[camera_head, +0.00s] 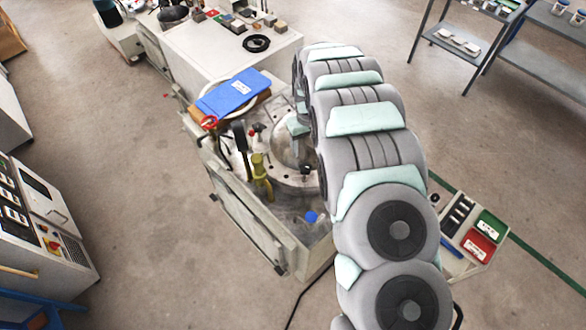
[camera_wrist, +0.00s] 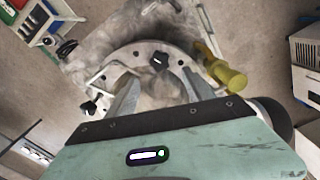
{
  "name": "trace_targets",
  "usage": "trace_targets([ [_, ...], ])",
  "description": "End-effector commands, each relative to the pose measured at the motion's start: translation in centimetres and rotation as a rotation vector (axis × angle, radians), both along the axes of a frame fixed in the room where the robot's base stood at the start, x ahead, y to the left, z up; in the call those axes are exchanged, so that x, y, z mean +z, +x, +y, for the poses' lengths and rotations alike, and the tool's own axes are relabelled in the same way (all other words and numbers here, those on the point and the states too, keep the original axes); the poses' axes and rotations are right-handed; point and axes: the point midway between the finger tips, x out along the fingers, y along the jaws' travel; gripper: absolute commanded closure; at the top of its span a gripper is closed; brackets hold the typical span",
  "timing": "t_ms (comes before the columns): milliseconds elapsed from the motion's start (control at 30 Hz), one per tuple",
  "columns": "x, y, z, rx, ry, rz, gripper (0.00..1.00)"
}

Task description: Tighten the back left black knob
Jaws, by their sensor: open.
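In the wrist view, my gripper (camera_wrist: 162,80) is open, its two fingers spread above the round metal ring (camera_wrist: 126,56) of the machine. A black star knob (camera_wrist: 159,61) sits on the ring just beyond the fingertips, with no visible contact. Another black knob (camera_wrist: 90,106) is left of the left finger. In the head view, one black knob (camera_head: 305,171) shows on the near part of the ring. My arm covers the ring's right side. I cannot tell which visible knob is the back left one; the ring's far part is hidden by my gripper in the wrist view.
A yellow handle (camera_head: 262,176) and a black upright handle (camera_head: 240,136) stand left of the ring. A blue case (camera_head: 232,94) lies behind it. A blue cap (camera_head: 311,217) is at the machine's near corner. A tool tray (camera_head: 466,226) is to the right.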

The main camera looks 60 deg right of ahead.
Motion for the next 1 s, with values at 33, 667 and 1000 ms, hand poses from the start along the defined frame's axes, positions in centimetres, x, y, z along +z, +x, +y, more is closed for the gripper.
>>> trace_targets([
  [33, -0.3, -0.2, 0.0, -0.001, 0.003, 0.003, 0.39],
  [667, -8.5, 0.0, 0.1, 0.000, 0.003, 0.000, 0.39],
  [1000, -10.5, 0.1, 0.0, 0.000, -0.001, -0.002, 0.39],
])
